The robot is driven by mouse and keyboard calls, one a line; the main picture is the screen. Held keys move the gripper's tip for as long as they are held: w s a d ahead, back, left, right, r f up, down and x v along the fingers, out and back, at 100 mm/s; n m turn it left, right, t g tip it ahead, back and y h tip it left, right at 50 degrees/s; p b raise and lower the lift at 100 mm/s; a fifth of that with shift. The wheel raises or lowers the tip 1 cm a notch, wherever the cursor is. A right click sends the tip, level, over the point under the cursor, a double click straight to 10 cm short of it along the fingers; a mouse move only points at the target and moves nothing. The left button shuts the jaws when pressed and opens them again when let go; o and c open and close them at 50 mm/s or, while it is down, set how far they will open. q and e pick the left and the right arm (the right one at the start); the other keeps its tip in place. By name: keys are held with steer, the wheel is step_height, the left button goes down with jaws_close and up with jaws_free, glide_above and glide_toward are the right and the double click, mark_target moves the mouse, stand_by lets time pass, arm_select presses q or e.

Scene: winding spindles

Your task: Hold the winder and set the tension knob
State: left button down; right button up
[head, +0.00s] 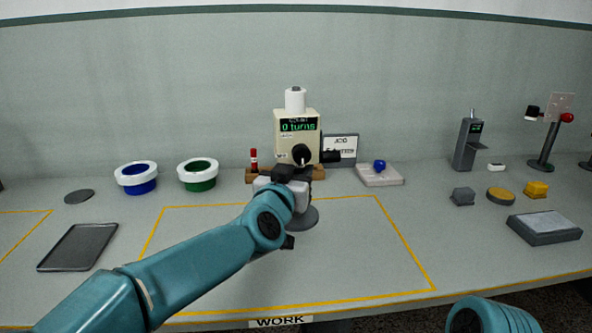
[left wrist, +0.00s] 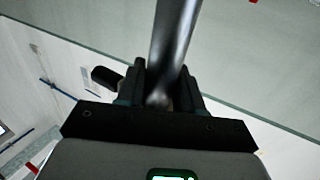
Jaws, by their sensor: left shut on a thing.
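The winder (head: 284,128) is a cream box with a green display reading "0 turns" and a white spool (head: 295,101) on top. A black round knob (head: 302,154) with a pale mark is on its front. My left gripper (head: 291,174) is in front of the winder's lower part and hides some of it. In the left wrist view, its fingers (left wrist: 160,92) are shut on a smooth dark grey rod (left wrist: 176,38). Where the rod joins is hidden. A round grey base (head: 304,217) shows below the gripper. My right gripper is out of view.
Right are a pale pad (head: 370,182) with a blue ball, small blocks, and a grey box (head: 546,237). The yellow-outlined work area has free room right of my left arm.

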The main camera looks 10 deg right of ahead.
mark_target(294, 215)
arm_select(q)
steer(key=shift+f+b, duration=3.25)
steer(key=shift+f, duration=0.75)
steer(key=shift+f+b, duration=0.55)
steer(key=shift+f, duration=0.15)
steer(key=shift+f, duration=0.1)
